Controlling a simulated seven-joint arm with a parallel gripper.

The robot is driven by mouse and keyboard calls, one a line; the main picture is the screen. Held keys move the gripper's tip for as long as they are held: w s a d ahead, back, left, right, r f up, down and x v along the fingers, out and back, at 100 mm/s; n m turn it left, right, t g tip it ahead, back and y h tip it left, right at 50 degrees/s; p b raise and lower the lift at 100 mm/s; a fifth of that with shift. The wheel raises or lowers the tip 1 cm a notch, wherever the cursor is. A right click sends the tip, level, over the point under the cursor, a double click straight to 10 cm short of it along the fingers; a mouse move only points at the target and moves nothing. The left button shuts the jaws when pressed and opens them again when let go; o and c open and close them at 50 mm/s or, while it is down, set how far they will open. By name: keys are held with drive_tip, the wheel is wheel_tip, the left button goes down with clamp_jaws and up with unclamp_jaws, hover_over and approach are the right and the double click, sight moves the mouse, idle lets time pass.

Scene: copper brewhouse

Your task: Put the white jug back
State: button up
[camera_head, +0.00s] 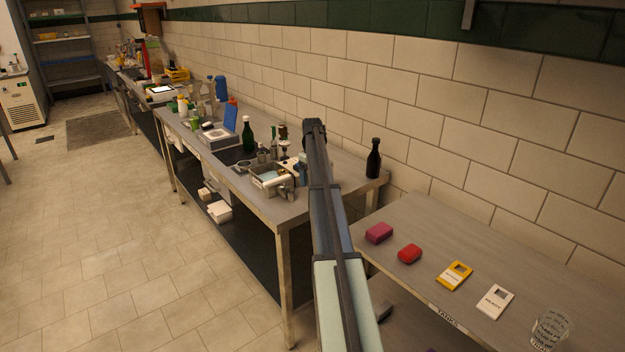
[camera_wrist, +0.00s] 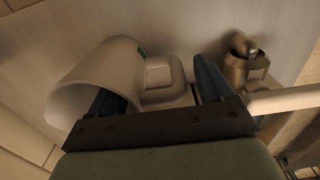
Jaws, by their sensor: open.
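A white jug-like vessel (camera_wrist: 95,78) shows large at the left in the wrist view, its open mouth turned toward the lower left. A pale squarish part or object (camera_wrist: 163,78) adjoins its right side; I cannot tell whether it is the handle. My gripper (camera_wrist: 156,82) is open. Its left finger overlaps the vessel's mouth, and its right finger stands to the right of the pale piece. I cannot tell whether either finger touches. In the head view my arm covers the gripper's surroundings, and I cannot make out the jug surely.
A metal pot (camera_wrist: 238,68) stands close right of my right finger. In the head view a steel tray (camera_head: 262,184), a green bottle (camera_head: 248,135) and a dark bottle (camera_head: 373,160) stand on the bench. The lower table (camera_head: 410,215) holds a glass (camera_head: 550,330) and small boxes.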

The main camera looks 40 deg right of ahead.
wheel_tip(320, 180, up, 11)
drive_tip(key=shift+r, duration=0.2)
idle(0.3)
drive_tip(key=shift+a, duration=0.1)
